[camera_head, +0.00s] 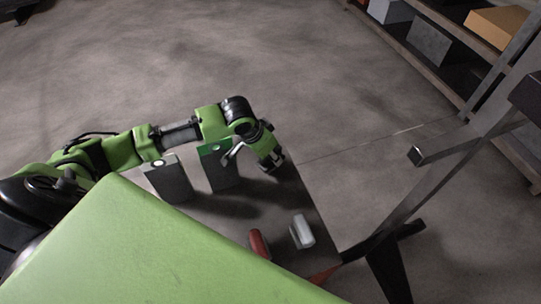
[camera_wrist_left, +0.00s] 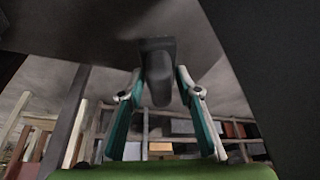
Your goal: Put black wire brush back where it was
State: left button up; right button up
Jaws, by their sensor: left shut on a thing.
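My left gripper (camera_head: 270,160) reaches in from the left over the dark table, near its far edge. In the left wrist view the two teal fingers of the left gripper (camera_wrist_left: 159,76) close on a dark elongated object, which I take to be the black wire brush (camera_wrist_left: 158,90). Its upper part is a wider dark block against the dark surface above. In the head view the brush cannot be made out; the gripper hides it or it blends into the dark table. My right gripper is not in view.
Two upright grey devices stand below my arm, one with a round white spot (camera_head: 170,183) and one with a green top (camera_head: 217,172). A red object (camera_head: 259,243) and a white one (camera_head: 302,232) lie nearer. A metal frame (camera_head: 440,180) and shelves with boxes (camera_head: 430,40) are right.

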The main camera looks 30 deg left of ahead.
pick_arm(q)
jog(key=shift+f, duration=0.8)
jog(key=o, duration=1)
jog(key=b+v, duration=0.1)
jog(key=v, duration=1.1)
